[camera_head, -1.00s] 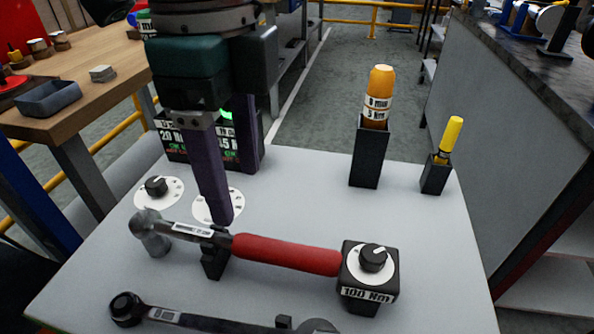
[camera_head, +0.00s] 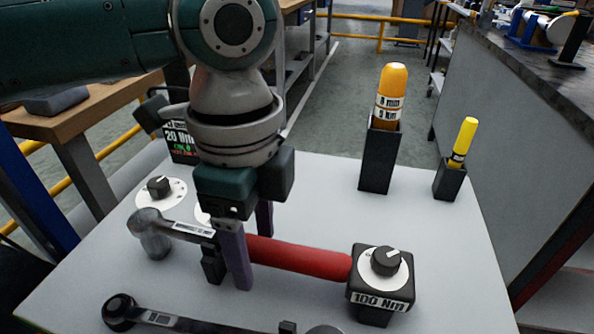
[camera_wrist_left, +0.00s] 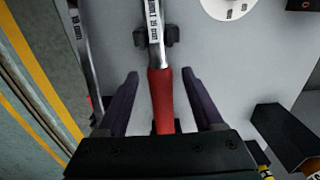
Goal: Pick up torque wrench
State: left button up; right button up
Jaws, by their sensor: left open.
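The torque wrench has a red handle (camera_head: 305,259) and a metal shaft and head at the left. It rests level on a black stand (camera_head: 212,265) and a dial block marked 100 Nm (camera_head: 383,277). My left gripper (camera_head: 254,260) is open and points down, with one purple finger in front of the wrench and one behind, near where the red handle meets the shaft. In the left wrist view the handle (camera_wrist_left: 162,97) lies between the two spread fingers (camera_wrist_left: 160,74), with a gap on each side. My right gripper is not seen.
Behind stand an orange-handled tool (camera_head: 391,85) and a yellow-handled tool (camera_head: 464,140) in black holders. A small dial (camera_head: 160,188) is at left. The grey tabletop (camera_head: 330,190) is bare behind the handle.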

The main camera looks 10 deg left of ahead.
pick_arm(q)
jog(key=shift+c, duration=0.4)
grip_shut()
jog(key=shift+r, duration=0.1)
dwell(0.8)
